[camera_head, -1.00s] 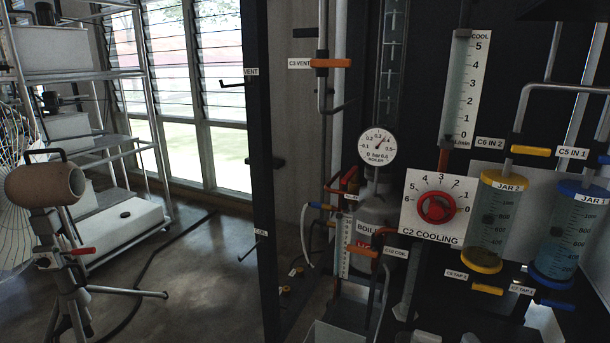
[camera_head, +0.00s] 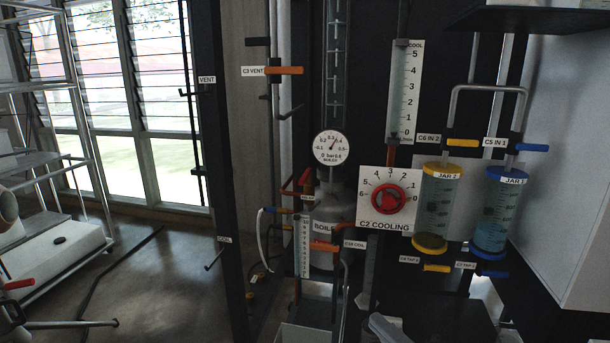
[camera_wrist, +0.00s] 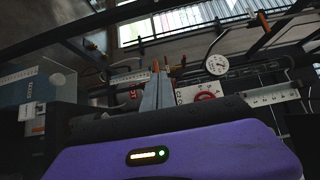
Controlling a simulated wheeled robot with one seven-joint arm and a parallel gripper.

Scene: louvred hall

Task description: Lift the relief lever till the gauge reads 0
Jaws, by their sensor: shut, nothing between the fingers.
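The round white gauge (camera_head: 332,148) sits above the grey boiler (camera_head: 334,212). Its needle seems to point up and slightly right, near 0.3 to 0.4, but is too small to read exactly. A red lever-like bar (camera_head: 300,184) slants beside the boiler's upper left, below the gauge; I cannot tell if it is the relief lever. In the wrist view the gauge (camera_wrist: 217,65) is right of my gripper (camera_wrist: 158,72). My gripper's grey fingers are together and empty, with the boiler equipment beyond them. I cannot tell whether they touch anything.
The C2 cooling panel (camera_head: 384,198) with a red knob is right of the boiler. Two jars, yellow-capped (camera_head: 437,207) and blue-capped (camera_head: 495,213), stand further right. A dark upright post (camera_head: 216,150) is on the left. Open floor (camera_head: 150,270) lies left of it.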

